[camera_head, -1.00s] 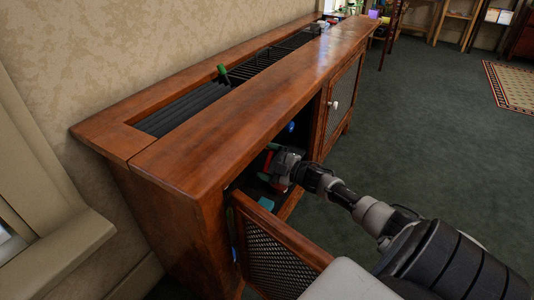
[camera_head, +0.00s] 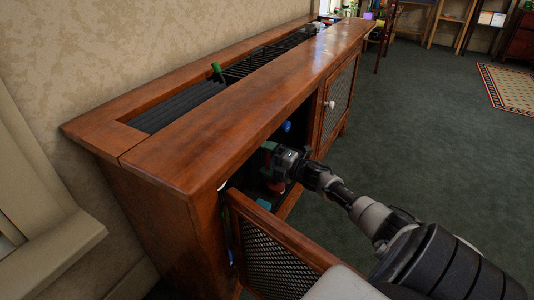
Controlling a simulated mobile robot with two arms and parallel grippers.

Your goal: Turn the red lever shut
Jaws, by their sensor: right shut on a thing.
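My right gripper (camera_head: 278,165) reaches into the open front of the wooden cabinet (camera_head: 250,108). It is shut at a red part in the shade there, which I take to be the red lever (camera_head: 277,187). The gripper's own body and the cabinet's dark inside hide most of the lever, so I cannot tell its exact angle. A teal piece (camera_head: 264,204) lies just below the gripper, and a blue knob-like thing (camera_head: 286,126) shows above it. My left gripper is not in view.
The near mesh door (camera_head: 272,262) hangs open below my right arm. The far mesh door (camera_head: 337,105) with a white knob is closed. A green-topped thing (camera_head: 217,70) stands in the slot on top. Open carpet (camera_head: 420,150) lies to the right.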

